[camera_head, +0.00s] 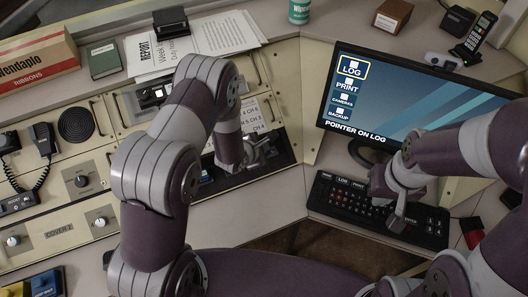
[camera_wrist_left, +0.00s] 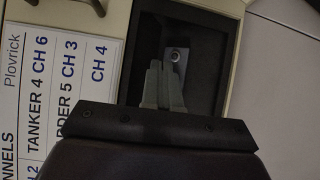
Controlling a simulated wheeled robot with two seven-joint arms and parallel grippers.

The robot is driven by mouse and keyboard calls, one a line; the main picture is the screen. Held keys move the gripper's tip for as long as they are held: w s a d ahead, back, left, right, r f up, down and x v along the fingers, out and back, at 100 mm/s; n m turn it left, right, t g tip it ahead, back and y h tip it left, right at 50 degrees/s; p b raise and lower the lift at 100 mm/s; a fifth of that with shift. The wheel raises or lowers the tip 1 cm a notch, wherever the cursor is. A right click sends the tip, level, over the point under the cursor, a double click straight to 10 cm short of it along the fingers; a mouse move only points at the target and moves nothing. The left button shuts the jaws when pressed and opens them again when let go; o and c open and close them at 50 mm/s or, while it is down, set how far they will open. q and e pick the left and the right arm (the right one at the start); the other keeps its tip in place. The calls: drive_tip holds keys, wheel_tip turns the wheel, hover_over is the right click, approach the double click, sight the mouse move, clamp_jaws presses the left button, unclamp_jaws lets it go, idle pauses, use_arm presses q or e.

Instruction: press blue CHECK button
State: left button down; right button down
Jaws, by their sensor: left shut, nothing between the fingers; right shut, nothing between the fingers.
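A blue button (camera_head: 45,283) sits in a dark housing at the bottom left corner of the head view; I cannot read a label on it. My left gripper (camera_head: 266,147) is shut and empty over a dark recess in the sloped panel, far to the right of the blue button. In the left wrist view its shut fingers (camera_wrist_left: 164,86) point into the dark recess (camera_wrist_left: 208,82), where a small metal fitting (camera_wrist_left: 177,55) shows. My right gripper (camera_head: 396,221) is shut and empty over the keyboard (camera_head: 330,203); whether it touches a key I cannot tell.
A yellow button (camera_head: 14,289) is left of the blue one. Knobs (camera_head: 82,181) and a corded handset (camera_head: 44,139) are on the left panel. A monitor (camera_head: 400,95) reads POINTER ON LOG. A channel list (camera_wrist_left: 65,85) lies beside the recess. My left arm crosses above the console.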

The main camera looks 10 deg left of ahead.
use_arm(q)
drive_tip(key=shift+f, duration=0.15)
idle(0.6)
drive_tip(key=shift+f, duration=0.3)
drive_tip(key=shift+f+b, duration=0.4)
drive_tip(key=shift+b, duration=0.1)
idle(0.6)
drive_tip(key=shift+r+p, duration=0.75)
drive_tip(key=shift+r, duration=0.1)
wheel_tip(320, 180, up, 5)
drive_tip(key=p, duration=0.4)
drive_tip(key=shift+p, duration=0.3)
